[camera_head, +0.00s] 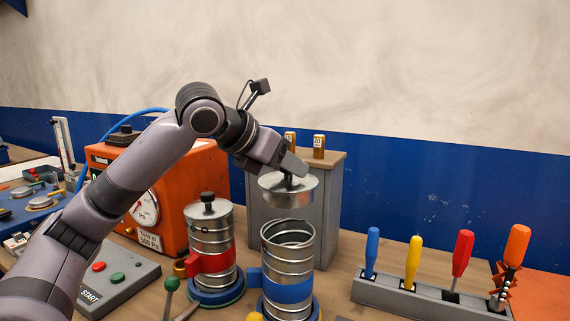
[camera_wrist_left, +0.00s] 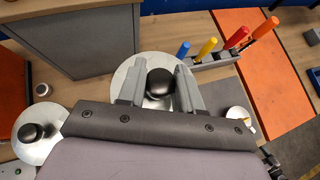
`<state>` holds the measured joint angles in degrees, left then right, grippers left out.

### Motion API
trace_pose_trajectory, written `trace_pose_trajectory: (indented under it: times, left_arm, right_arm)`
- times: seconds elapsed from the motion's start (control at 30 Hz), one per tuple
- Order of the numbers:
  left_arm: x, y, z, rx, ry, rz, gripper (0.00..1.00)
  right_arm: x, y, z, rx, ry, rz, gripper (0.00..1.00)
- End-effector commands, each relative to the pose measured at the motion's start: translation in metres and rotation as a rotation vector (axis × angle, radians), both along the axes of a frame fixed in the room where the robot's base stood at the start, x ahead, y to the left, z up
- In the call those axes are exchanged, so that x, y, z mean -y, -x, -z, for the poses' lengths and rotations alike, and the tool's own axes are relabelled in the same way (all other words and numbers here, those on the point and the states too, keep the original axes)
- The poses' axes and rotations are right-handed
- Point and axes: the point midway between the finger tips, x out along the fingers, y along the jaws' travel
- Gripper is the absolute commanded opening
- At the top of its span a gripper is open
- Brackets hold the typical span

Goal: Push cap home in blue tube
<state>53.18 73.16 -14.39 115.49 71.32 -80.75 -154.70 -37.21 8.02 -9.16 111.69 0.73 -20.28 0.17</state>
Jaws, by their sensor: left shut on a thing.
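The blue-banded tube (camera_head: 288,268) is a ribbed metal duct standing upright on a round base, its top open. My left gripper (camera_head: 289,172) is shut on the dark knob of a metal cap (camera_head: 288,193) and holds it above the open tube, with a gap between them. In the left wrist view the fingers (camera_wrist_left: 162,88) lie on both sides of the black knob, and the cap disc (camera_wrist_left: 131,77) shows around it. The cap hides part of what is below it there. My right gripper is not in view.
A red-banded tube (camera_head: 211,250) with a knobbed cap stands close at left. Behind are an orange gauge box (camera_head: 180,170) and a grey cabinet (camera_head: 327,200). A rack (camera_head: 420,298) of coloured-handled tools is at right. A button panel (camera_head: 115,278) sits at front left.

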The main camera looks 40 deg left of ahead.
Motion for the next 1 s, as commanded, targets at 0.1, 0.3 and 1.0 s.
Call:
trace_pose_trajectory:
  times: [0.1,0.3,1.0]
  left_arm:
    - [0.0,0.0,-0.001,0.002,0.0,0.0,0.0]
    - [-0.001,0.0,-0.001,0.003,-0.001,0.009,0.0]
    - [0.0,0.001,0.054,0.002,-0.001,0.018,0.0]
  right_arm:
    - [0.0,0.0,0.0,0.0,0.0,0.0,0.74]
    - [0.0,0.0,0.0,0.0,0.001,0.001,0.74]
    - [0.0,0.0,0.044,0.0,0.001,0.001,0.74]
